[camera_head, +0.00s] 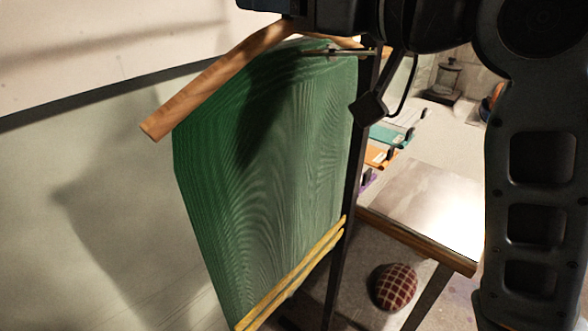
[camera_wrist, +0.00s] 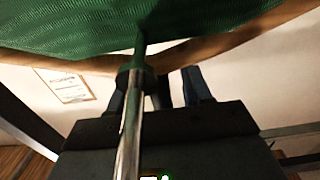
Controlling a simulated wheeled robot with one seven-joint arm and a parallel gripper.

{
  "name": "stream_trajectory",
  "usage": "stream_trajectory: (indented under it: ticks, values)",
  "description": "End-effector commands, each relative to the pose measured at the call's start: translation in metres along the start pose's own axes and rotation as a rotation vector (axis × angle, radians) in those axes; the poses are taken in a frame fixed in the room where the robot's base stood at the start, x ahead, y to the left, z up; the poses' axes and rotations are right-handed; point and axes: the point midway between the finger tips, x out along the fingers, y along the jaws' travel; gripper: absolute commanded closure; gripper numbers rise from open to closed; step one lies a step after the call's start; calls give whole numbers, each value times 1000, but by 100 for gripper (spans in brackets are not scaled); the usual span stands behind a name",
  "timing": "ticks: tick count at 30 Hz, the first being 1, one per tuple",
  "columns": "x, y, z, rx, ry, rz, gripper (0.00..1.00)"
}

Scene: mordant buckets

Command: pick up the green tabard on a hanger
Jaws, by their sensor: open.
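The green tabard (camera_head: 270,150) hangs at a tilt in the head view, with yellow bands along its lower edge. It hangs from a wooden hanger (camera_head: 205,85), whose left arm slopes down to the left. In the wrist view the tabard (camera_wrist: 80,25) fills the top, with the hanger (camera_wrist: 225,45) curving below it. A shiny metal rod (camera_wrist: 130,130) runs up to a dark collar at the hanger's middle. My gripper (camera_wrist: 158,82) is open close to the hanger's middle, its dark fingers partly behind the rod. Whether they touch the hanger is unclear. My arm hides the hanger's top in the head view.
A dark upright post (camera_head: 349,190) stands just right of the tabard. Beyond it is a metal-topped table (camera_head: 430,205) with a wooden edge. A checked round object (camera_head: 394,287) sits lower down. A lantern-like object (camera_head: 447,78) stands at the back. A pale wall lies behind the tabard.

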Motion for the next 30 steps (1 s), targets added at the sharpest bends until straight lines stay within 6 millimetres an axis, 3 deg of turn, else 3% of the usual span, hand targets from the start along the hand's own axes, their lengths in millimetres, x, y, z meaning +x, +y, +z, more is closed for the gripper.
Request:
stream_trajectory:
  ticks: [2, 16, 30]
  values:
    - [0, 0, 0, 0, 0, 0, 56]
    - [0, 0, 0, 0, 0, 1, 100]
    - [-1, 0, 0, 0, 1, 1, 100]
